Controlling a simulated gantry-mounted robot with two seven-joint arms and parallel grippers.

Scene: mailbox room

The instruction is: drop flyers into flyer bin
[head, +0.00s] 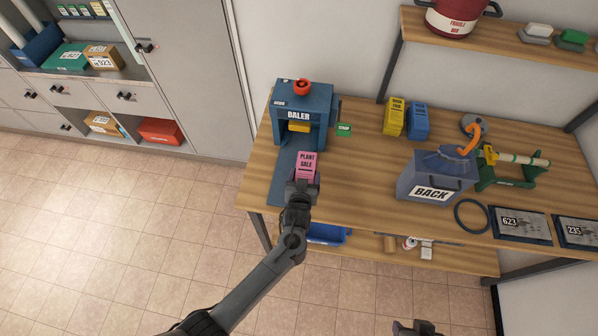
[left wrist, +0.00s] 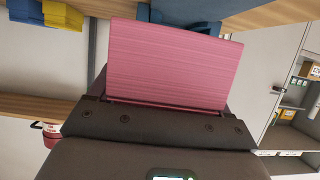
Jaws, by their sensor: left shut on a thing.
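A pink stack marked "PLANT SALE" (head: 307,164) is held by my left gripper (head: 302,187) above the left part of the table, in front of the blue baler. The stack also fills the middle of the left wrist view (left wrist: 180,62), with the left gripper (left wrist: 155,110) shut on it. A yellow stack (head: 394,117) and a blue stack (head: 418,121) stand upright at the back of the table. I cannot make out a bin labelled for flyers. A blue tray (head: 327,234) shows partly under the table edge. My right gripper (head: 416,327) shows only in part at the bottom edge.
The blue baler (head: 300,117) with a red knob stands at the table's back left. A grey box marked "BACK" (head: 432,180), a green stand (head: 512,170), a black ring (head: 471,216) and dark plates (head: 520,226) occupy the right. Bare wood (head: 360,170) lies between.

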